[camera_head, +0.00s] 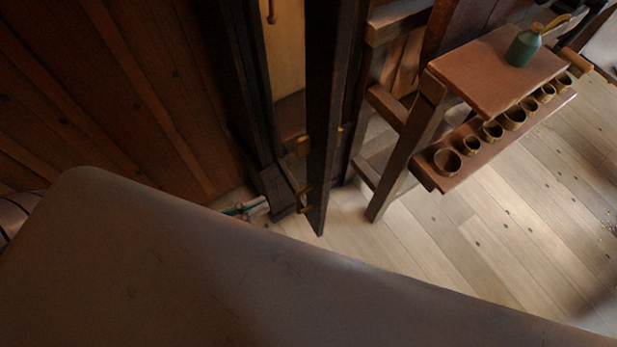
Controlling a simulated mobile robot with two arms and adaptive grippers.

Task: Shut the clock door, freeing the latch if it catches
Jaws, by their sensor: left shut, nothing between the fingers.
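The clock case is dark wood, with its post (240,80) left of a pale yellow interior (285,50). The clock door (328,110) looks like the dark narrow panel seen nearly edge-on, standing open. A small brown latch-like piece (305,197) sits near its lower end; I cannot tell whether it is caught. My left gripper (258,206) is shut and empty, low beside the foot of the case, left of the door and apart from it. Most of my left arm is hidden. My right gripper is not in view.
A wooden stand (480,85) at the right holds a green bottle (523,48) on top and several small cups (447,161) on a lower ledge. A plank wall (120,90) is at the left. A broad brown-grey surface covers the foreground.

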